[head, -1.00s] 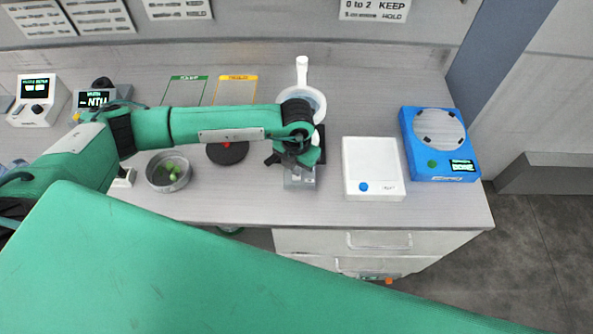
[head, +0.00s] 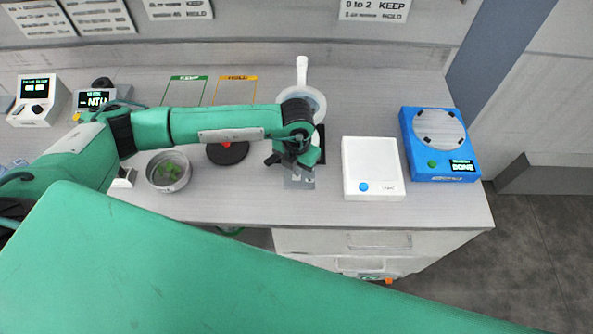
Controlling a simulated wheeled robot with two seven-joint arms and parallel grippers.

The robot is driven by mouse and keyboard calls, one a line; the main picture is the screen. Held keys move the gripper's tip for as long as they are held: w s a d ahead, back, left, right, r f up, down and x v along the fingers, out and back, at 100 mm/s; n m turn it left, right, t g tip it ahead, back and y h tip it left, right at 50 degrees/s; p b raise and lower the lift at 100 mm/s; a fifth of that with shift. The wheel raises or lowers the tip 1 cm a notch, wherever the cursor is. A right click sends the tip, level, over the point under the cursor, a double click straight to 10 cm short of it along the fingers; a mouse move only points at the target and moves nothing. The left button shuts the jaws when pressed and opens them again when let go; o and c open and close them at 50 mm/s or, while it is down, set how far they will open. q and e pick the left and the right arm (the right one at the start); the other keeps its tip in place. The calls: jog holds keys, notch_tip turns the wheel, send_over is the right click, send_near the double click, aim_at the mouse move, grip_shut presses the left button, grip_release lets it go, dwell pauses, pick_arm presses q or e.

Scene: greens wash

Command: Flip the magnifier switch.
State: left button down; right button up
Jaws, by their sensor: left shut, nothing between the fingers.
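The magnifier (head: 314,97) stands at the back middle of the bench, with a white handle pointing to the back wall and a round pale lens. My left arm's wrist covers the front of it. I cannot make out its switch, which is hidden or too small to tell. My left gripper (head: 293,162) is shut and empty, pointing down just in front of the lens. A small grey piece (head: 299,182) lies directly below the gripper; I cannot tell whether they touch. My right gripper is not in view.
A white box with a blue button (head: 372,164) and a blue device (head: 440,140) stand to the right. Two meters (head: 38,100) stand at far left. The back right bench is clear.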

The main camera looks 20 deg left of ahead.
pick_arm(q)
jog(key=shift+f+b, duration=0.5)
jog(key=shift+f, duration=0.05)
dwell(0.4)
jog(key=shift+r, duration=0.1)
jog(key=shift+r+p, duration=0.55)
jog(key=shift+r, duration=0.3)
notch_tip(320, 180, up, 5)
jog(key=shift+r+p, duration=0.1)
jog(key=shift+p, duration=0.95)
